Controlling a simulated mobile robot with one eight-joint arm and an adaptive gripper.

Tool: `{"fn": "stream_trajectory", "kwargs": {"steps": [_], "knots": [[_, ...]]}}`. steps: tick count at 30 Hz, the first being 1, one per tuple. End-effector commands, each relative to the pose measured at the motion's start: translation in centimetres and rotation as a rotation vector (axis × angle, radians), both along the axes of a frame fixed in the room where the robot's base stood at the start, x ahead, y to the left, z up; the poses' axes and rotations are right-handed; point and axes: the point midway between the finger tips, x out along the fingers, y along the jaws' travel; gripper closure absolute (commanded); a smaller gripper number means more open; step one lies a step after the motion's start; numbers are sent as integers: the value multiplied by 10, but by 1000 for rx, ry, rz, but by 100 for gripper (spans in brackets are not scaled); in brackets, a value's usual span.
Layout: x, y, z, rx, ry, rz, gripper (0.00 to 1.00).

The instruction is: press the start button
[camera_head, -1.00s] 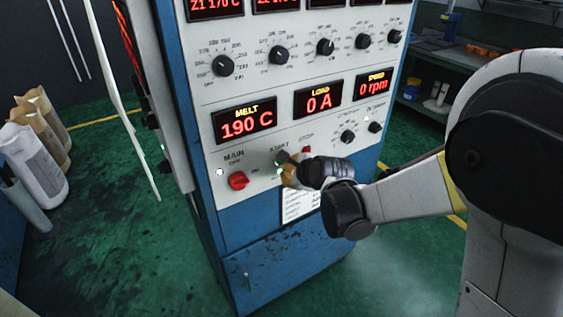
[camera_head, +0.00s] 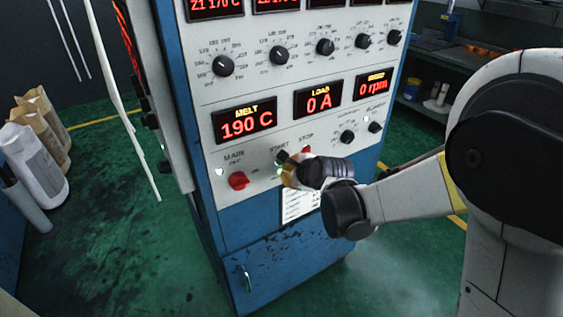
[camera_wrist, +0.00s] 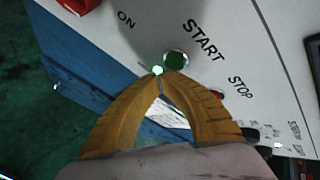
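The start button is a round green button with a metal rim (camera_wrist: 176,58), beside the START lettering on the cabinet's white panel in the wrist view. A small pale-green lit spot (camera_wrist: 157,70) shows just left of it. My gripper (camera_wrist: 163,80) has two ribbed yellow-orange fingers with their tips together, empty, just below the button and the lit spot. Whether the tips touch the panel, I cannot tell. In the head view my gripper (camera_head: 285,172) is at the panel below the START label and partly covers that area.
A red main switch (camera_head: 238,181) sits left of my gripper, and a red stop button (camera_wrist: 217,94) sits to the right of start. Displays above read MELT 190 C (camera_head: 245,120), 0 A (camera_head: 318,99) and 0 rpm (camera_head: 373,86). Sacks (camera_head: 40,145) stand at the left.

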Motion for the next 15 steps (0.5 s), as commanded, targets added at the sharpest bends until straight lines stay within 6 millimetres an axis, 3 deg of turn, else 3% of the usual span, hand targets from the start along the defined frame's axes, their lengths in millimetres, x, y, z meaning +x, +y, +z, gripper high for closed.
{"fn": "stream_trajectory", "kwargs": {"steps": [15], "knots": [[7, 5, 0, 0, 0, 0, 100]]}}
